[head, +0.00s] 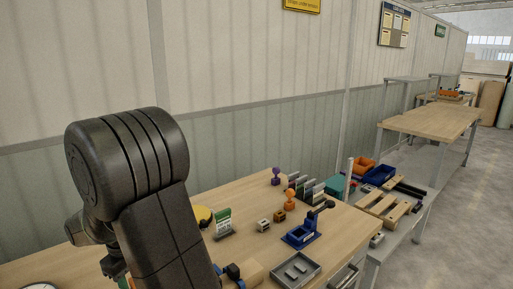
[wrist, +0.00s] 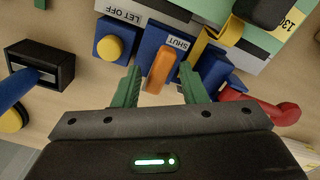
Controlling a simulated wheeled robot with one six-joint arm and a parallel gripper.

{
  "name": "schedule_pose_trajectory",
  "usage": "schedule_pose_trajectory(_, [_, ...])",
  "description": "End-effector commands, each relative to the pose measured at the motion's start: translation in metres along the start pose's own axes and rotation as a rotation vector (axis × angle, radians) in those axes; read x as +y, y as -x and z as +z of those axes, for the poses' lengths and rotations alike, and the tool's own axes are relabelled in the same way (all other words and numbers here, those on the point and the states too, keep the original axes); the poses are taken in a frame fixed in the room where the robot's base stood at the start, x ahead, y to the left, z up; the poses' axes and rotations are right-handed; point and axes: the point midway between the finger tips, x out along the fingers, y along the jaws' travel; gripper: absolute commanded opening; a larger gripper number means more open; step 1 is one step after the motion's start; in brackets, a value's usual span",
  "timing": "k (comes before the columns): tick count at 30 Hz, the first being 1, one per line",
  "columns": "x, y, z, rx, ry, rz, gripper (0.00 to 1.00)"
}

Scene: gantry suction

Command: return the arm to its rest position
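My gripper (wrist: 160,82) shows in the wrist view with its two green fingers apart. An orange lever (wrist: 161,68) on a blue block marked SHUT (wrist: 172,42) shows in the gap between the fingertips; I cannot tell whether it is at their depth. No finger is closed on it. In the head view my black arm fills the lower left, bent at a large rounded joint over the wooden table (head: 340,225). My fingers cannot be made out there.
A blue block with a yellow button (wrist: 110,47), a black box (wrist: 40,65) and a red part (wrist: 262,108) lie around the fingers. On the table stand a grey tray (head: 311,278), a blue fixture (head: 299,238) and a sign holder (head: 223,224). A wall runs behind.

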Motion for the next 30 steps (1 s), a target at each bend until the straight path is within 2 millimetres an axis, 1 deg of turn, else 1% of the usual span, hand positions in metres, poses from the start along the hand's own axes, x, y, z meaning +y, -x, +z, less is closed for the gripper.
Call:
schedule_pose_trajectory(6, [0.0,-0.0006,-0.0001,0.001,0.173,0.0,0.38])
schedule_pose_trajectory(13, [0.0,-0.0004,-0.0001,0.0,0.306,0.0,0.38])
schedule_pose_trajectory(19, [0.0,-0.0001,0.0,0.0,0.35,0.0,0.38])
schedule_pose_trajectory(30, [0.0007,0.0012,0.0008,0.002,0.349,0.001,0.38])
